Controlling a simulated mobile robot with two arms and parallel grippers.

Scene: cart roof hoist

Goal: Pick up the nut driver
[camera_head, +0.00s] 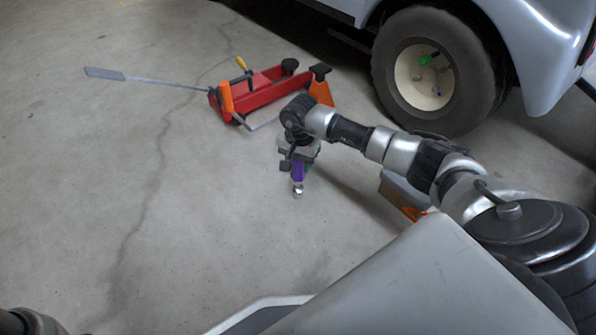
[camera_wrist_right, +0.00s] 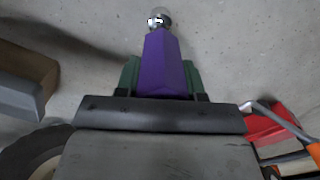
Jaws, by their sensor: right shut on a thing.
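The nut driver has a purple handle (camera_head: 298,173) and a shiny silver end, which points down toward the viewer in the head view. My right gripper (camera_head: 299,160) is shut on the handle. In the right wrist view the purple handle (camera_wrist_right: 166,62) sits between the green fingers of my right gripper (camera_wrist_right: 162,78), with the silver end sticking out beyond them. The upper part of the handle is hidden by the gripper. I cannot tell exactly how far the nut driver is from the floor. My left gripper does not show.
A red floor jack (camera_head: 268,92) with orange parts and a long grey handle (camera_head: 140,78) stands behind my right gripper. A white cart's wheel (camera_head: 445,100) is at the upper right. A grey and orange object (camera_head: 402,190) is partly hidden by my right arm. The floor at left is clear.

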